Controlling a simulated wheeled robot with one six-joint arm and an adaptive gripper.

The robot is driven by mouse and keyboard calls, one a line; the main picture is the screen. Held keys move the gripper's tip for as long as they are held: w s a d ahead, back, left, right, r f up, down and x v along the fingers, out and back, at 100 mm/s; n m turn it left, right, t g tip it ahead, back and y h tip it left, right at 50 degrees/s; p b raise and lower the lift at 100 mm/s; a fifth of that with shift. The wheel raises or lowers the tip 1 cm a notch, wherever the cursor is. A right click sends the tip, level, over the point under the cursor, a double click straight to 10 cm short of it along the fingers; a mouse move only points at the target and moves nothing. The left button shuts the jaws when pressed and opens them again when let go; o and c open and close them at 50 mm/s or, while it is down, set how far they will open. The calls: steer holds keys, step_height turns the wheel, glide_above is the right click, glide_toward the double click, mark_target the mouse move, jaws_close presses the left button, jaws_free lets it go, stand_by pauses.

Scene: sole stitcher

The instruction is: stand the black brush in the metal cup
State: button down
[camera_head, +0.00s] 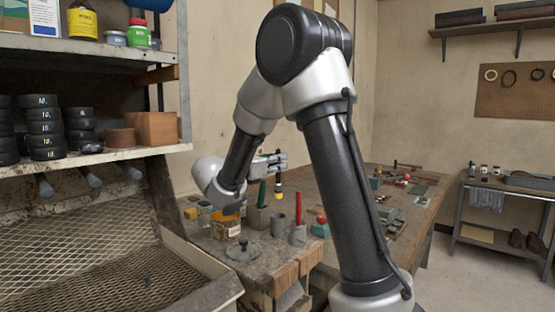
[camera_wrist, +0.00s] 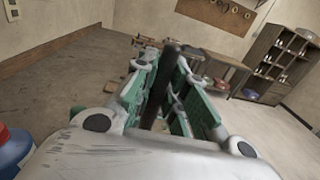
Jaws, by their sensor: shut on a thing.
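My gripper (camera_head: 279,161) is above the workbench and shut on the black brush (camera_head: 278,185), which hangs upright below the fingers with a yellow band near its lower end. In the wrist view, the brush (camera_wrist: 160,88) is a dark bar between the green-padded fingers of my gripper (camera_wrist: 166,78). A small grey metal cup (camera_head: 278,226) stands on the bench below the brush. The brush's lower end is above the cup's rim and apart from it. The cup's inside cannot be made out.
A grey holder with a green-handled tool (camera_head: 262,194) stands left of the cup; another with a red-handled tool (camera_head: 298,210) stands right. A jar (camera_head: 226,224) and a round metal lid (camera_head: 243,251) are nearby. A shelf with black rolls (camera_head: 45,127) is at left.

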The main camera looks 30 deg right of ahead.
mark_target(276, 193)
steer(key=shift+f, duration=5)
steer(key=c, duration=1.4)
jaws_free()
steer(key=shift+o, duration=0.2)
steer(key=v, duration=1.2)
